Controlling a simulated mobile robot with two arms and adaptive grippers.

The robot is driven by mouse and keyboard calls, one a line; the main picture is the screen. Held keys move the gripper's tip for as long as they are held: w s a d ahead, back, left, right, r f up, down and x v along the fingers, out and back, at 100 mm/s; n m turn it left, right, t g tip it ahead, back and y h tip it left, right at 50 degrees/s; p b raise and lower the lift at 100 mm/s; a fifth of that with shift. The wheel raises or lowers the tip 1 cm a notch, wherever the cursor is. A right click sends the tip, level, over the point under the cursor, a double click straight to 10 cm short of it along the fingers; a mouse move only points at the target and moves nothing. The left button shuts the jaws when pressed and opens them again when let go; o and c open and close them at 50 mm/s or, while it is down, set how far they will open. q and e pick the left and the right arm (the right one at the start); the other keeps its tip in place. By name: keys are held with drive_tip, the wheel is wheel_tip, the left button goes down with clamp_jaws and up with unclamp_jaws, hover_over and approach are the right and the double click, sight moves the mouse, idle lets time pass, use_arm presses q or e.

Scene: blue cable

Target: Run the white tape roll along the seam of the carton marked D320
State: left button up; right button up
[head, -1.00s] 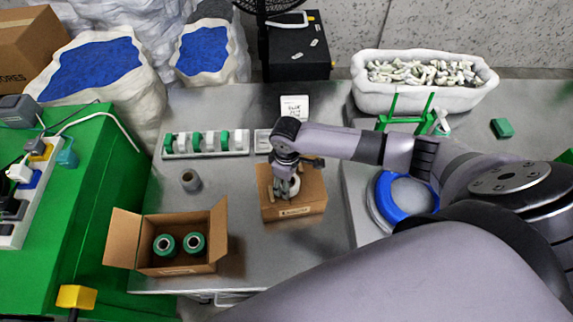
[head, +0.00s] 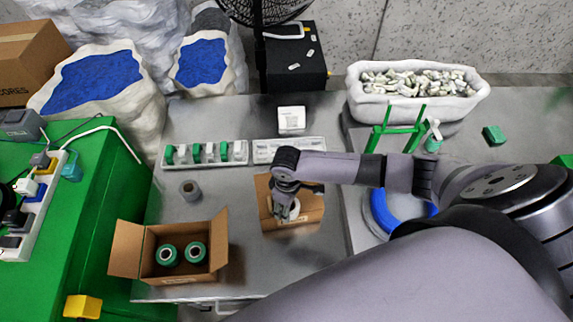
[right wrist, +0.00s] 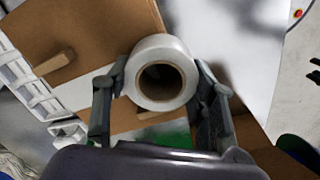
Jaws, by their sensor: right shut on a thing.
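The white tape roll (right wrist: 160,74), with a brown core, is clamped between the two fingers of my right gripper (right wrist: 160,88) in the right wrist view. In the head view my right gripper (head: 285,210) points down over a closed brown carton (head: 309,209), and the roll (head: 294,210) shows at its fingertips. The roll is over the near part of the carton's top; I cannot tell whether it touches. A pale band (right wrist: 78,92) crosses the brown surface beside the roll. The carton's marking is too small to read. My left gripper is out of view.
An open carton (head: 221,245) with two green rolls stands at the near left. A tray (head: 236,160) of green and white pieces lies at the back. A white bin (head: 470,101) stands at the back right.

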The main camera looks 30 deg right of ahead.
drive_tip(key=shift+r, duration=0.1)
wheel_tip(320, 180, up, 5)
drive_tip(key=p, duration=0.5)
drive_tip(key=shift+w+r, duration=0.1)
drive_tip(key=shift+r, duration=0.8)
